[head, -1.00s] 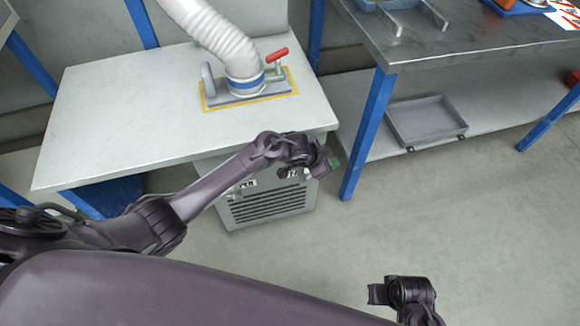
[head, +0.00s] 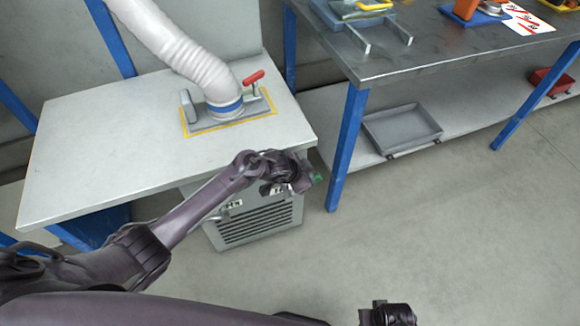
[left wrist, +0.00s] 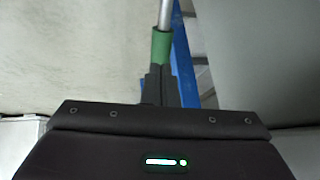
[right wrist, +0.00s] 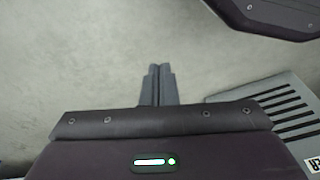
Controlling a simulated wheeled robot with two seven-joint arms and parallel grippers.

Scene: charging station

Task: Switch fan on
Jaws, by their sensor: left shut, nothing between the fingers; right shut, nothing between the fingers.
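A grey unit with a slotted front (head: 258,222), which may be the fan, stands on the floor under the white table; my left forearm hides its upper part. My left gripper (head: 312,181) is beside its top right, below the table edge. In the left wrist view its shut fingers (left wrist: 160,84) point at a green sleeve (left wrist: 161,46) on a metal rod. The fingertips are at or very near the sleeve's lower end; I cannot tell whether they touch. My right gripper (head: 365,317) is low in the head view. Its fingers (right wrist: 158,84) are shut and empty over bare floor.
The white table (head: 90,150) carries a ribbed hose (head: 175,45) on a base with a red-handled clamp (head: 253,78). A metal workbench (head: 440,55) with blue legs stands right, with a grey tray (head: 402,128) on its lower shelf. The floor at right is clear.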

